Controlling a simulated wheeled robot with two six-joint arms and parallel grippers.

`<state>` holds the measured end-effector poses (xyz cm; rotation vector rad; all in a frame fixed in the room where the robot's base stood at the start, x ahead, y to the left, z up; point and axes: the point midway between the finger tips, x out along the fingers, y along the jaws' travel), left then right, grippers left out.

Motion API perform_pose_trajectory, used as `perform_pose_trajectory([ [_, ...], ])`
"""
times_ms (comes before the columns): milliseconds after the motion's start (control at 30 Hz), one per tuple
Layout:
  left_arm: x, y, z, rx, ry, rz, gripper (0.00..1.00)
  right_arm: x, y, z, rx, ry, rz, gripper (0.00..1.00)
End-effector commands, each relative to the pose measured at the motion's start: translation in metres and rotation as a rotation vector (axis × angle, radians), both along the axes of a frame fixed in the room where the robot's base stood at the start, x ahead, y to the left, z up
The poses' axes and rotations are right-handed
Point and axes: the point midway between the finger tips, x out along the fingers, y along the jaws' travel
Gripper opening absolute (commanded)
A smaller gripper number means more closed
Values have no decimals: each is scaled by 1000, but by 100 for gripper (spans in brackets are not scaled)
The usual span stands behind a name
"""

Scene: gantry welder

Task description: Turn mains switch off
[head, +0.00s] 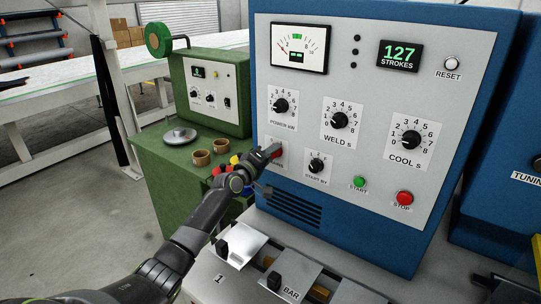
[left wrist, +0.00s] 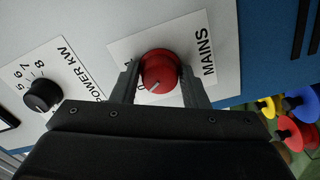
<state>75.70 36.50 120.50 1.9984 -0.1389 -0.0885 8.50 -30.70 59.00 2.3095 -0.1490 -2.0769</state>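The mains switch is a red knob (left wrist: 160,72) on a white plate marked MAINS (left wrist: 203,50). In the head view the red knob (head: 277,153) shows only partly, at the lower left of the grey panel. My left gripper (head: 268,154) is at the panel there, its fingers one on each side of the knob. A pale pointer line on the knob slants toward the lower left of that view. A dark part at the lower right edge of the head view may be my right gripper.
The power knob (head: 281,105) sits above the switch and the start-by knob (head: 316,165) to its right. The green start button (head: 359,182) and red stop button (head: 404,198) lie further right. The counter (head: 399,56) reads 127 strokes. A green cabinet (head: 180,190) stands left.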

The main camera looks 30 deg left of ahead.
Motion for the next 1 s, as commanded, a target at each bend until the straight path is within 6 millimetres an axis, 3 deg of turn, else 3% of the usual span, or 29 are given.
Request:
perform_pose_trajectory([
  [133,0,0,0,1,0,0,57,0,0,0,0,0,0,36],
  [533,-7,1,0,3,1,0,57,0,0,2,0,0,0,36],
  [667,-23,4,0,5,2,0,57,0,0,6,0,0,0,36],
  [1000,-85,12,0,5,2,0,57,0,1,13,1,0,0,36],
])
